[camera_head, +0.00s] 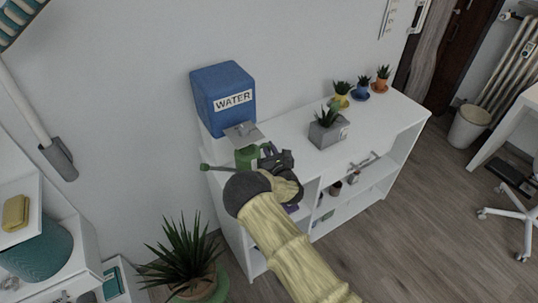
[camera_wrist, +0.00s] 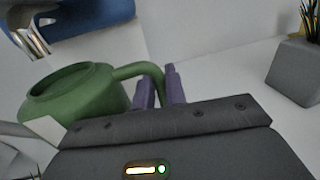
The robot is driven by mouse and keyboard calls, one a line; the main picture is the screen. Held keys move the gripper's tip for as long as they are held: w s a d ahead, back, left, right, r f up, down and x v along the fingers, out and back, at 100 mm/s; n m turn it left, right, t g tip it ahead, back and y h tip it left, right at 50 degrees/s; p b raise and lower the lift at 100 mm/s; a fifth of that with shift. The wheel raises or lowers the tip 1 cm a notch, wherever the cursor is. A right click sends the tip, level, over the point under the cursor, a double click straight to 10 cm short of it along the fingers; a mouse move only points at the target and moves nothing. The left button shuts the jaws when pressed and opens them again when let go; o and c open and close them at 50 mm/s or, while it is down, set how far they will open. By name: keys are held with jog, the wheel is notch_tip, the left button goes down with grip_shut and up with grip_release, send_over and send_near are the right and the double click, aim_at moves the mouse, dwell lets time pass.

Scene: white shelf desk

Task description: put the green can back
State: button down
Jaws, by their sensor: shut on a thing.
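The green can (camera_head: 246,157) is a small watering can at the left end of the white shelf desk, in front of and below the blue water box. Its thin spout points left, past the desk's edge. In the wrist view, the can (camera_wrist: 80,103) stands at the left, with its open top showing and its handle curving right to my gripper. My gripper (camera_wrist: 160,84) has its two purple fingers closed around that handle. In the head view, my gripper (camera_head: 268,152) is just right of the can. I cannot tell whether the can's base touches the desk top.
The blue water box (camera_head: 226,92) with a metal tap stands close behind the can. A grey square planter (camera_head: 328,128) stands to the right on the desk top (camera_head: 385,112). Several small potted plants line the far right end. A large plant (camera_head: 185,258) is on the floor.

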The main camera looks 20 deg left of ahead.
jog(key=shift+f+p, duration=0.5)
jog(key=shift+f, duration=1.2)
jog(key=shift+f, duration=0.15)
jog(key=c, duration=1.4)
grip_release()
jog(key=shift+c, duration=0.2)
